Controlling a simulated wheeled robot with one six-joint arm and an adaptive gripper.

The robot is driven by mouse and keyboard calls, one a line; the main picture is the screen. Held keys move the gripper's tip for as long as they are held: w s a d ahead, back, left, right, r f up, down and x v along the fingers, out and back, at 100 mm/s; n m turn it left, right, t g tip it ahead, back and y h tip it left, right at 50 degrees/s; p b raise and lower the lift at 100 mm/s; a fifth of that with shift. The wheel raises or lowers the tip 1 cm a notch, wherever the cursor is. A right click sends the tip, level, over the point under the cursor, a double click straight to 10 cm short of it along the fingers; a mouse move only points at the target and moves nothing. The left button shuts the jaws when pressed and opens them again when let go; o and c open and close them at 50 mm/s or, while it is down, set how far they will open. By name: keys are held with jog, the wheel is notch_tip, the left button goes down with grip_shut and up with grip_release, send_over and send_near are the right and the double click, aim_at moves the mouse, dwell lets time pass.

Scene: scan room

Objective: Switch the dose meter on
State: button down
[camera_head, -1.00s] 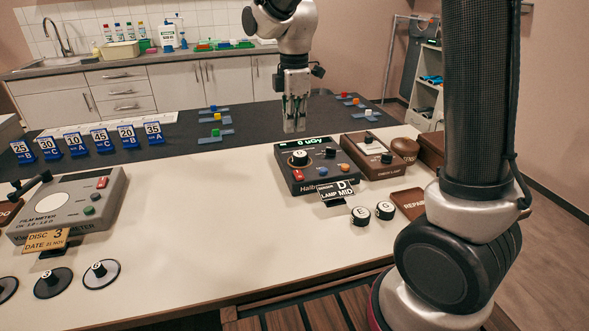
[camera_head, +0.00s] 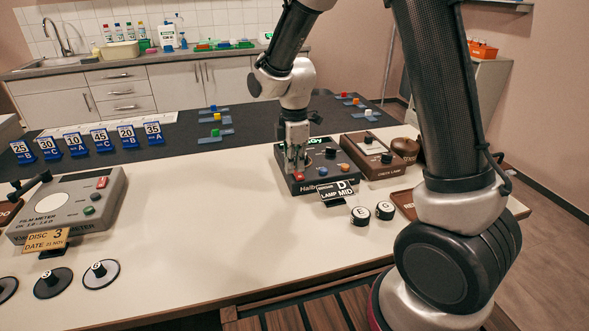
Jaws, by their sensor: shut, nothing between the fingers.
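The dose meter (camera_head: 325,172) is a dark box in the middle of the table, with a small display (camera_head: 321,141) along its back edge. The display is lit green, and the end of its reading, which looks like "Gy", shows beside my gripper. My gripper (camera_head: 296,168) is shut and empty, pointing down at the left part of the meter's top.
A sign reading "D" and "LAMP MID" (camera_head: 337,191) stands in front of the meter. Two round black-and-white pieces (camera_head: 360,215) (camera_head: 385,210) lie nearer. A brown device (camera_head: 379,155) stands close on the right. A grey film meter (camera_head: 70,204) stands left; the table between is clear.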

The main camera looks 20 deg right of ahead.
jog(key=shift+f, duration=0.85)
jog(key=shift+f, duration=0.1)
jog(key=shift+s+f, duration=0.1)
jog(key=shift+f, duration=0.1)
jog(key=shift+w+r, duration=0.25)
jog(key=shift+w, duration=0.55)
jog(key=shift+r, duration=0.1)
jog(key=shift+a+r, duration=0.1)
jog(key=shift+r, duration=0.25)
notch_tip(320, 180, up, 13)
jog(key=s, duration=0.2)
